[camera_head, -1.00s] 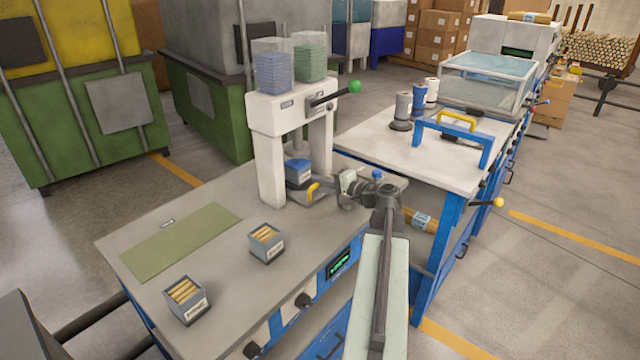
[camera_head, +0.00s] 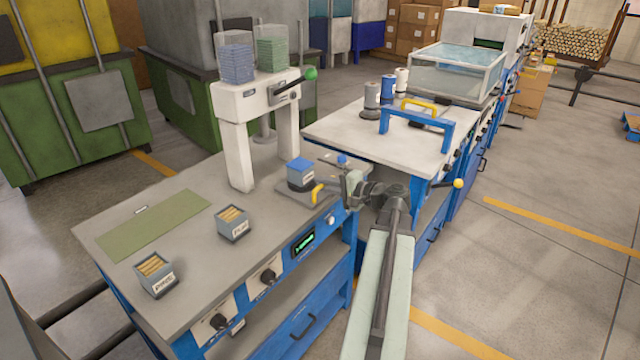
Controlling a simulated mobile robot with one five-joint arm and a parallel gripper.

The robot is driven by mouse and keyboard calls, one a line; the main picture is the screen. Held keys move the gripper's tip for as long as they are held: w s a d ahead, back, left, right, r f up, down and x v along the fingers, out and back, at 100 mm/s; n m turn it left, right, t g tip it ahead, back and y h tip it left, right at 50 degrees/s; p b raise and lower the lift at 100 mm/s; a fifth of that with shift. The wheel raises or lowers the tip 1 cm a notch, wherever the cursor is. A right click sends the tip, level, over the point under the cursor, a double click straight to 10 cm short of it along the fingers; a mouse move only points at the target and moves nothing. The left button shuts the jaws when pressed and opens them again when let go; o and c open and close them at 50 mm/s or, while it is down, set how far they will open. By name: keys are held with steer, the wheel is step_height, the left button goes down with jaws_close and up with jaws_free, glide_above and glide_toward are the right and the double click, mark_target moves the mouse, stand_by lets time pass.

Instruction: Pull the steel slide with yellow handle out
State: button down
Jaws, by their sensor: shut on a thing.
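The steel slide (camera_head: 292,192) lies on the grey bench top, in front of the white press frame, and sticks out toward the bench's right front edge. A blue-topped block (camera_head: 300,172) sits on it. Its yellow handle (camera_head: 318,193) stands at the slide's near end. My gripper (camera_head: 326,192) reaches in from the right and is shut on the yellow handle; the fingertips are small and partly hidden by the wrist.
The white press frame (camera_head: 238,140) with a green-knobbed lever stands behind the slide. Two small boxes of wooden pieces, one of them a grey box (camera_head: 233,224), and a green mat (camera_head: 150,232) are on the left. A second bench with a blue frame (camera_head: 418,130) stands to the right.

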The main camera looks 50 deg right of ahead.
steer(key=shift+s, duration=0.3)
steer(key=shift+f, duration=0.1)
steer(key=c, duration=1.5)
jaws_free()
steer(key=shift+s, duration=0.1)
steer(key=shift+o, duration=0.2)
steer(key=p+v, duration=0.1)
steer(key=v, duration=0.6)
steer(key=shift+s, duration=0.4)
steer(key=shift+d, duration=0.1)
